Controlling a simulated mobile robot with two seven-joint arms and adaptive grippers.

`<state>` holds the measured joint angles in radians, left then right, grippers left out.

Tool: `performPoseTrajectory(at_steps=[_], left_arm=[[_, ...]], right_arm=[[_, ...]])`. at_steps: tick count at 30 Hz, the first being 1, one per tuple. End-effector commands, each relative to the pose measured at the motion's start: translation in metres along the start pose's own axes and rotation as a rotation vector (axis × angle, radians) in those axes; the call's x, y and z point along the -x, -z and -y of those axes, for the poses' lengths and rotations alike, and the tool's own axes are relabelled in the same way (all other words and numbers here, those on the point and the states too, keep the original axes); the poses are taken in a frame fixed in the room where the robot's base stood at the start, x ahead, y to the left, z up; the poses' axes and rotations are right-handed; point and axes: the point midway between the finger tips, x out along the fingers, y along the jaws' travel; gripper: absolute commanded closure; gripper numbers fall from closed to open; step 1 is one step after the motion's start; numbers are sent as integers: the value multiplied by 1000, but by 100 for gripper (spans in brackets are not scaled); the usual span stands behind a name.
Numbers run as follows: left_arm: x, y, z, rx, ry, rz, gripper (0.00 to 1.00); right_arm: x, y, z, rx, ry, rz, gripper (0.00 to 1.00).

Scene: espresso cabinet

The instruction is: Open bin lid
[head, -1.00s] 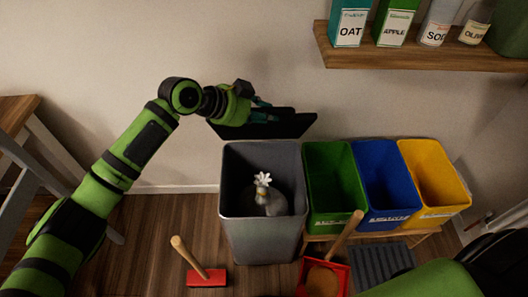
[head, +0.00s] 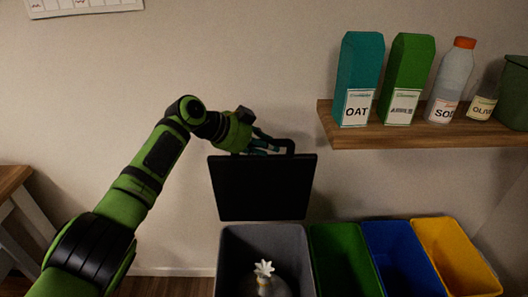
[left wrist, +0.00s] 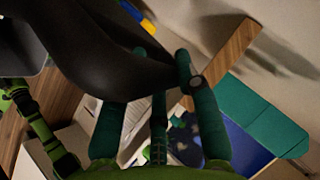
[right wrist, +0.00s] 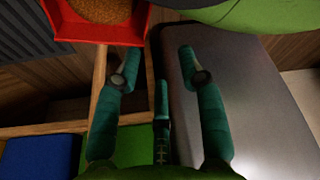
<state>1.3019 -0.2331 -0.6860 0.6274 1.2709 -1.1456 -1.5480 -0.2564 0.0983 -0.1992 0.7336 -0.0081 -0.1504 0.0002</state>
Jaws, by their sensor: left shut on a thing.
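The black bin lid (head: 262,190) stands close to upright above the back of the grey bin (head: 234,236). The bin's mouth is uncovered, and a grey bag with a white tied top (head: 264,269) shows inside. My left gripper (head: 268,144) is at the lid's top edge, shut on its dark handle (head: 289,147). In the left wrist view my left gripper (left wrist: 162,62) has a dark curved part between its fingers. My right gripper (right wrist: 160,62) is open and empty in the right wrist view, above the grey bin's side (right wrist: 235,90); it is outside the head view.
Green (head: 342,258), blue (head: 398,260) and yellow (head: 455,258) open bins stand right of the grey bin. A wooden shelf (head: 420,138) with cartons and bottles is on the wall at the upper right. A red dustpan (right wrist: 70,24) shows in the right wrist view.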

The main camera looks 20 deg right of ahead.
Motion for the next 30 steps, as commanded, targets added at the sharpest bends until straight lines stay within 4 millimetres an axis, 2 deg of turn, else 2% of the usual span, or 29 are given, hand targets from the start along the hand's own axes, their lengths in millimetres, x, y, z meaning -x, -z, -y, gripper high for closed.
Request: performPoseTrajectory(at_steps=[12, 26, 27, 29, 30], left_arm=[[-2, -1, 11, 0, 7, -2, 100], [-2, -2, 12, -1, 7, -1, 100], [-2, -2, 12, -1, 7, -1, 65], [-2, -2, 12, 0, 7, -1, 44], [-2, -2, 12, 0, 6, -1, 44]], right_arm=[[-6, 25, 0, -1, -1, -47, 60], [-6, 24, 1, -1, 0, -44, 60], [-6, 23, 1, -1, 0, -44, 60], [-6, 22, 1, -1, 0, -43, 60], [-6, 22, 1, -1, 0, -42, 60]])
